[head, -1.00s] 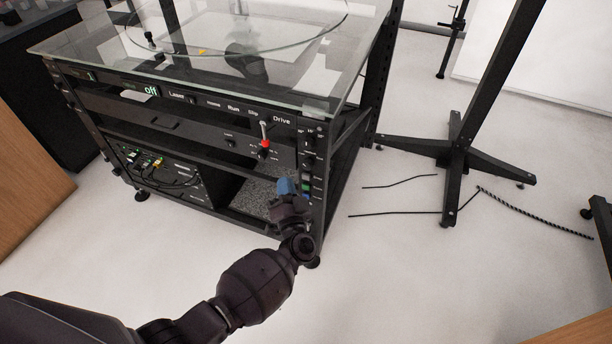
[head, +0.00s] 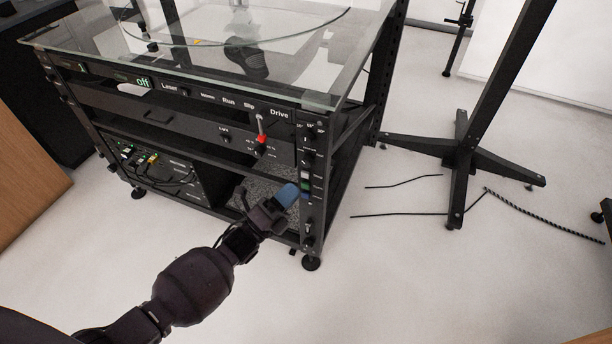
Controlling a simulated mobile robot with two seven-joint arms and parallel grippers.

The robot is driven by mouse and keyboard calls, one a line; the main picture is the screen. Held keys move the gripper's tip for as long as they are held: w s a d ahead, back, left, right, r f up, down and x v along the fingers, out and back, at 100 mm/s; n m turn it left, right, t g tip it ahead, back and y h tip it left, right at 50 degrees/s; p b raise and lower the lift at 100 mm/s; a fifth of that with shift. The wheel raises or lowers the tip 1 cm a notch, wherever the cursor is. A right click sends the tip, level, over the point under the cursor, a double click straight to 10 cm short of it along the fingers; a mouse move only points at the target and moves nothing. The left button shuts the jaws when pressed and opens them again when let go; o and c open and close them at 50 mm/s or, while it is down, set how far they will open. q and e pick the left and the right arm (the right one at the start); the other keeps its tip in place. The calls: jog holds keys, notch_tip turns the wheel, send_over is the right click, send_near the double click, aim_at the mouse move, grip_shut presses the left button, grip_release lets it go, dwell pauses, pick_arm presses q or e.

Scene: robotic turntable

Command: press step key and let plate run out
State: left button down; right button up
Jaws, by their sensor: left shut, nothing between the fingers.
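The turntable stands at the upper left, with a clear round plate (head: 310,32) on top. The labels are too small to read, so I cannot tell which is the step key. My left gripper (head: 289,194) is shut and empty, its blue fingertips pointing right, close beside the strip at the green key's height. I cannot tell whether they touch. My right gripper is out of view.
The front panel has a green display (head: 143,83) reading "off" and a red-based lever (head: 261,138) below "Drive". A black stand (head: 462,150) with spread feet is at the right. Cables (head: 405,214) lie on the otherwise open pale floor.

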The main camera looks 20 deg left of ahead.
aim_at(306, 175)
pick_arm(q)
notch_tip(306, 175, down, 6)
jog(key=s+a+m+g+h+b, duration=0.1)
jog(key=s+m+g, duration=0.1)
jog(key=m+g, duration=0.5)
jog(key=shift+s+m+g+h, duration=0.3)
jog(key=shift+m+h, duration=0.1)
jog(key=shift+m, duration=0.4)
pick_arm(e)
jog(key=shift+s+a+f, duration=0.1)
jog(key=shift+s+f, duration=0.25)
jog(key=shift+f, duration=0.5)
pick_arm(q)
jog(key=shift+w+f, duration=0.1)
jog(key=w+b, duration=0.2)
jog(key=w, duration=0.6)
jog(key=shift+w+d, duration=0.2)
jog(key=shift+w, duration=0.15)
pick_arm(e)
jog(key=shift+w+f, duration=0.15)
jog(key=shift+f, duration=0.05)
pick_arm(q)
jog(key=shift+w+b, duration=0.15)
jog(key=shift+b, duration=0.2)
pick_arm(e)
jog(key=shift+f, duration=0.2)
